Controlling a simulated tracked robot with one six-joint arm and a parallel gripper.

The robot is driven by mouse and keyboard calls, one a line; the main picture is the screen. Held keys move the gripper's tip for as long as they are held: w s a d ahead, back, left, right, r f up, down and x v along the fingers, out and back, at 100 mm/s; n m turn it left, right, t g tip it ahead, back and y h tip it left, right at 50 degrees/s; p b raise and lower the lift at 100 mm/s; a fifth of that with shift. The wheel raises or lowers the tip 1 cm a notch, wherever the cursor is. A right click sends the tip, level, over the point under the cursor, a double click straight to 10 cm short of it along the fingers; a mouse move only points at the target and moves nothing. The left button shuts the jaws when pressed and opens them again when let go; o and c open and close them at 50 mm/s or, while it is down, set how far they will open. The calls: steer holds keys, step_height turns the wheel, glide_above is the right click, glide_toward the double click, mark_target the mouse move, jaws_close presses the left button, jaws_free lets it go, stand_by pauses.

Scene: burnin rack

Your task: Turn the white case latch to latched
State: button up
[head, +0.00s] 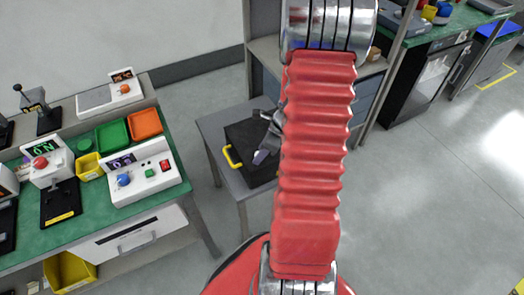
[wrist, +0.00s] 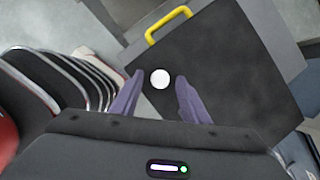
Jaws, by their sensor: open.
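A black case (wrist: 225,65) with a yellow handle (wrist: 168,23) lies on a grey table; it also shows in the head view (head: 243,134), partly behind my arm. The white latch (wrist: 160,79) shows as a round white disc on the case's top face in the wrist view. My gripper (wrist: 160,75) is open, with one purple finger on each side of the disc. I cannot tell whether the fingers touch it or hover above. In the head view my gripper (head: 264,157) is over the case, and the latch cannot be made out there. The latch's turn position cannot be read.
A green-topped bench (head: 90,229) with control boxes and green, orange and yellow bins stands at the left. The grey table (head: 212,127) under the case has a narrow bare margin. Shelving and another bench stand behind. The floor at the right is clear.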

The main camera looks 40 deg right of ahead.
steer(key=shift+c, duration=0.3)
steer(key=c, duration=0.9)
steer(key=shift+d, duration=0.25)
jaws_close()
steer(key=shift+a, duration=0.2)
